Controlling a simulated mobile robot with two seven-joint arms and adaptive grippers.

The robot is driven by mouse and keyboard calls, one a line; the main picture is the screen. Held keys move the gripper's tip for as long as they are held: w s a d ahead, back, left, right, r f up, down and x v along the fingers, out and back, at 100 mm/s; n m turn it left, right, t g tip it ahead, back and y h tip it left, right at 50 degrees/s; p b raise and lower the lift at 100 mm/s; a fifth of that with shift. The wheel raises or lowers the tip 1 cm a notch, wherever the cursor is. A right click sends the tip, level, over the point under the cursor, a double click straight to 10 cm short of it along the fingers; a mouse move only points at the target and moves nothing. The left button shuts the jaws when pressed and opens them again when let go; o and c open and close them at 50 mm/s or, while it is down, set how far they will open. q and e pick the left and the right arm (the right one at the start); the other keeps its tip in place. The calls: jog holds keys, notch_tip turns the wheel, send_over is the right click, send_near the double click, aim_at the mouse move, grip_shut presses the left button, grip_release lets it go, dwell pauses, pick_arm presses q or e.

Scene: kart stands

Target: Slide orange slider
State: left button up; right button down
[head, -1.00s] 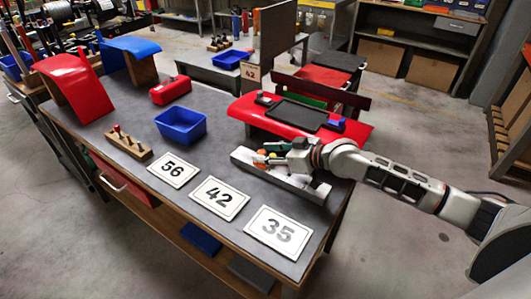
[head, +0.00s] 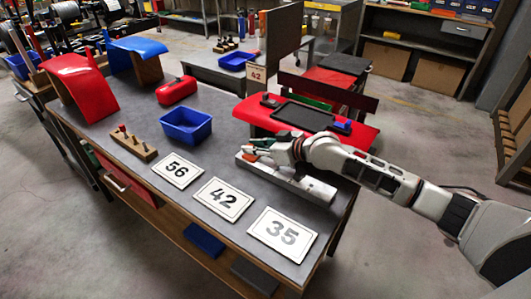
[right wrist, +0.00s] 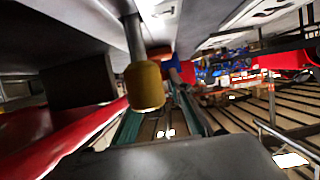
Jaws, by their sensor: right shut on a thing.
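The slider unit is a light grey rail block (head: 318,190) at the right edge of the grey workbench. My right gripper (head: 257,147) is low over its far left end, with small orange and green spots at its fingers. In the right wrist view a yellow-orange knob (right wrist: 145,86) on a grey rod stands close to the teal fingers (right wrist: 170,90) of my right gripper. The jaws are shut on the orange slider, though the contact is partly hidden by the knob and the hand. My left gripper is in neither view.
Number plates 56 (head: 177,169), 42 (head: 223,198) and 35 (head: 282,234) lie on the bench (head: 222,115). A blue bin (head: 186,125), a wooden peg block (head: 133,143) and a red toolbox (head: 176,91) stand further left. A red kart panel (head: 262,121) is just behind the rail.

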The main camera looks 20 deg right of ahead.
jog(key=shift+w+a, duration=0.25)
jog(key=shift+w, duration=0.15)
jog(key=shift+r, duration=0.1)
jog(key=c, duration=2.2)
grip_release()
jog(key=shift+c, duration=0.2)
jog(key=o, duration=0.4)
jog(key=shift+w+a, duration=0.1)
jog(key=shift+a, duration=0.05)
jog(key=v, duration=1.2)
